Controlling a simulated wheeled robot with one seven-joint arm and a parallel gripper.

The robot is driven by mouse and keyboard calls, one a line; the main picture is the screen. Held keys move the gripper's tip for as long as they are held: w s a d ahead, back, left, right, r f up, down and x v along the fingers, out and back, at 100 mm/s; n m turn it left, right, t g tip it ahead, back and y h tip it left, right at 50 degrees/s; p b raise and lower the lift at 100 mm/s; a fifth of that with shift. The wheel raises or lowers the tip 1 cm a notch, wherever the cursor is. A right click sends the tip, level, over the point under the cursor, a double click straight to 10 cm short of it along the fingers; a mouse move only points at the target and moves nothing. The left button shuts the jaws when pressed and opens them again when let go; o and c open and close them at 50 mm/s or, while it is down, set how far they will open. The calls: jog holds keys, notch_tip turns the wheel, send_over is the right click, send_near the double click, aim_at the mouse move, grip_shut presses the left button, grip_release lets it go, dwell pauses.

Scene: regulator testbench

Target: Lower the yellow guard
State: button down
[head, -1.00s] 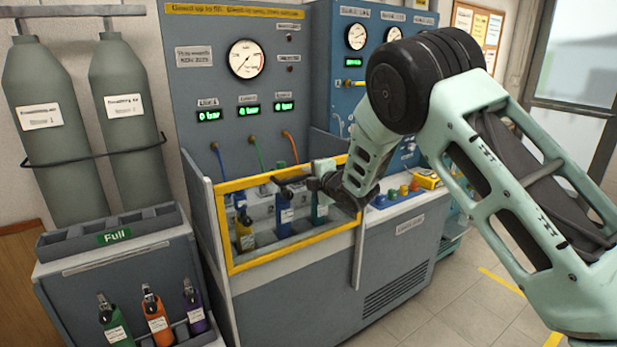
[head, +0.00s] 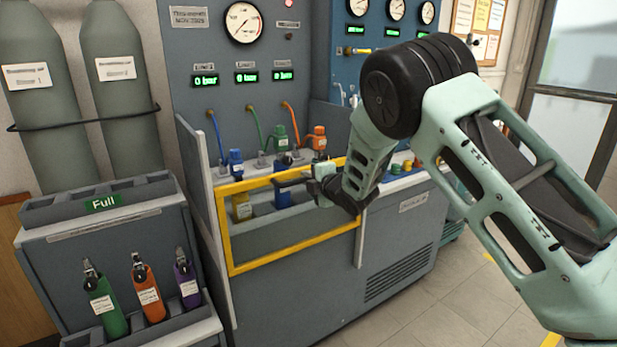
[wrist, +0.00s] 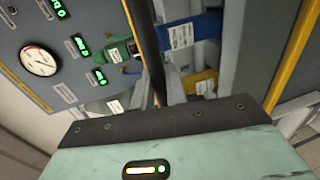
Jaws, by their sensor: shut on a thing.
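The yellow guard (head: 290,248) is a yellow-edged frame at the front of the grey test bench, in the head view. Its top edge lies below the colored hose fittings, and the lower parts of a yellow bottle (head: 242,208) and a blue bottle (head: 283,199) show behind it. My gripper (head: 312,181) is at the guard's upper right, shut on its dark handle bar (head: 289,177). My wrist hides the guard's top right corner.
Blue, green and orange fittings with hoses (head: 280,138) stand just above the guard. A rack (head: 120,215) with several small bottles stands left, before two large grey cylinders (head: 125,85). The floor at the right (head: 425,305) is clear.

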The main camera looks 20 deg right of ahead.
jog(key=b, duration=1.1)
send_near(300, 223)
jog(key=x, duration=0.4)
jog(key=shift+w+a+f, duration=0.1)
jog(key=shift+w+a, duration=0.05)
jog(key=shift+w, duration=0.2)
jog(key=c, duration=1.5)
grip_release()
jog(key=v, duration=1.7)
jog(key=shift+s, duration=0.2)
